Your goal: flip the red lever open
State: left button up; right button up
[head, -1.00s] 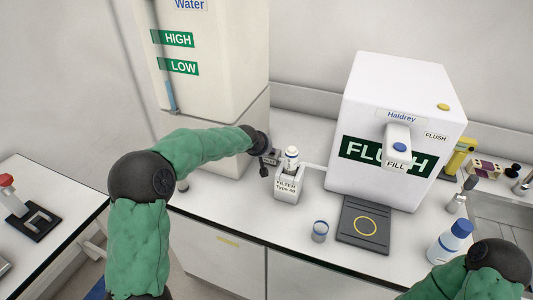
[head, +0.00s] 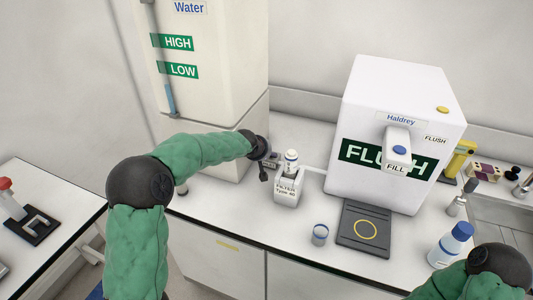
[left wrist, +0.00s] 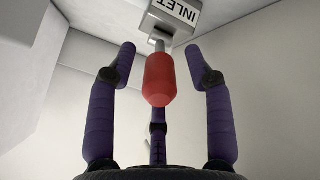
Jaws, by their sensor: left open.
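In the left wrist view, the red lever (left wrist: 159,80) hangs on a thin metal stem below a grey block (left wrist: 175,18) labelled INLET. My left gripper (left wrist: 164,62) has its purple fingers spread open, one on each side of the red lever and one below it. Gaps show between the side fingers and the lever. Whether the lower finger touches it, I cannot tell. In the head view my left gripper (head: 264,168) is beside the white water tank's lower right side, and the red lever is hidden there. My right gripper is out of view.
The water tank (head: 215,105) stands behind my left arm.

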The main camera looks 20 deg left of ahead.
pick_arm(q)
jog(key=v, duration=1.1)
jog(key=shift+s+r, duration=0.3)
